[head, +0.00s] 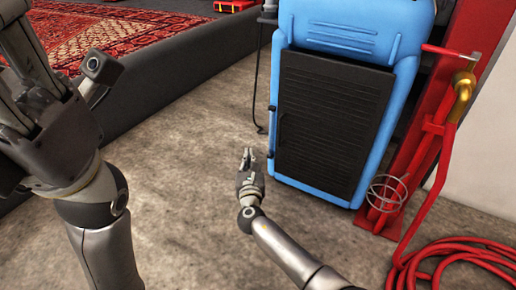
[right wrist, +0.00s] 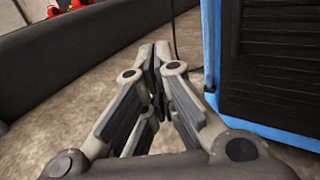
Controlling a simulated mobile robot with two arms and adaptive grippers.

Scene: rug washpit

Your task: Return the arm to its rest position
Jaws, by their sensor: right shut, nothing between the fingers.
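My right gripper (head: 247,155) is over the bare concrete floor in the head view, left of the blue machine (head: 405,95). Its arm comes in from the bottom. In the right wrist view the fingertips of the right gripper (right wrist: 155,52) meet, with nothing between them. My left gripper (head: 15,45) is large at the upper left of the head view. It is partly cut off by the frame edge, so its opening cannot be judged.
The blue machine has a black slatted front panel (head: 330,125). Beside it stand a red post (head: 397,180) and a coiled red hose (head: 450,262). A patterned red rug (head: 120,30) lies behind a dark low wall (head: 180,75). Concrete floor (head: 190,180) is clear between wall and machine.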

